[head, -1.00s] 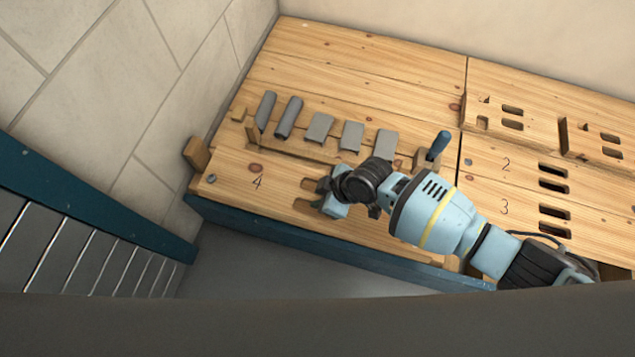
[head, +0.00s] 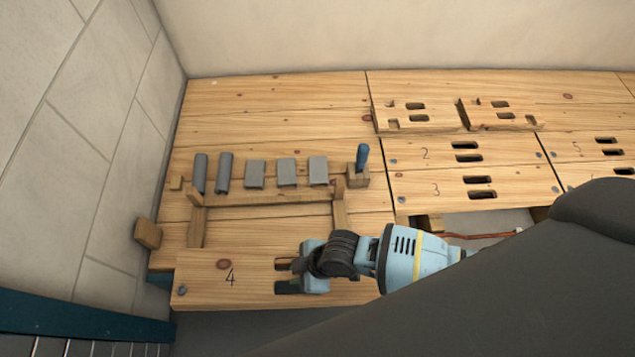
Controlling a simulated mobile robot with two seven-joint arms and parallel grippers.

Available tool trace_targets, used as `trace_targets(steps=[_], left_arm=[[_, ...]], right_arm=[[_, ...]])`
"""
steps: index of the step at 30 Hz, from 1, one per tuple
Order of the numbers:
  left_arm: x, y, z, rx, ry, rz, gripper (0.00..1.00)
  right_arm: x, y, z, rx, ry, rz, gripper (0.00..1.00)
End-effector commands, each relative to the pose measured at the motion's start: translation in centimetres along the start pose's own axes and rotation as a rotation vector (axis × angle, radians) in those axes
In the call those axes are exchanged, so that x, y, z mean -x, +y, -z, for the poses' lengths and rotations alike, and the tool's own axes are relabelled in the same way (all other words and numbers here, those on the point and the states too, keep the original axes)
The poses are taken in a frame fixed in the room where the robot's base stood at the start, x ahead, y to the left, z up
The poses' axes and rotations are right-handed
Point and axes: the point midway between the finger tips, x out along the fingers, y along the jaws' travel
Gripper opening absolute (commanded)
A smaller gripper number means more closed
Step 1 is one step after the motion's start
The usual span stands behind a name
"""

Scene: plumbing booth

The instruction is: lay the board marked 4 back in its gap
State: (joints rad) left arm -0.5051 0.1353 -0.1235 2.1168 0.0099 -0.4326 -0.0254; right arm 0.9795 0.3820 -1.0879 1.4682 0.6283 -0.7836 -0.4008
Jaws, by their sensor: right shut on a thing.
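The board marked 4 (head: 205,276) is a light wooden plank with slots and a screw at its left end. It lies across the front left of the wooden floor, its front edge overhanging. My right gripper (head: 298,272) is shut on it at the slots near its right part. An opening in the floor (head: 480,222) shows just in front of the board marked 3 (head: 415,190), with a grey surface and a reddish pipe inside. My dark arm hides its right and front part. My left gripper is not in view.
A low wooden rack (head: 265,197) with several grey pieces (head: 255,174) stands behind the board. A blue-handled tool (head: 362,157) stands in a block at its right. Two loose slotted boards (head: 440,122) lie behind board 2. A wooden block (head: 148,232) is at the left wall.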

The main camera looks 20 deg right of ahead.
Motion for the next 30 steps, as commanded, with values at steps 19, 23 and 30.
trace_targets(steps=[19, 23, 30], left_arm=[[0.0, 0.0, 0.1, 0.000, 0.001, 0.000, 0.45], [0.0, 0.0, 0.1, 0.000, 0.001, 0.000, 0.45], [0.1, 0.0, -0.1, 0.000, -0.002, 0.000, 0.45]], right_arm=[[22.7, 10.2, 6.4, -0.567, 0.014, -0.342, 0.00], [28.6, 10.9, 6.7, -0.720, 0.015, -0.429, 0.00], [37.1, 10.7, 6.2, -0.964, 0.013, -0.563, 0.00]])
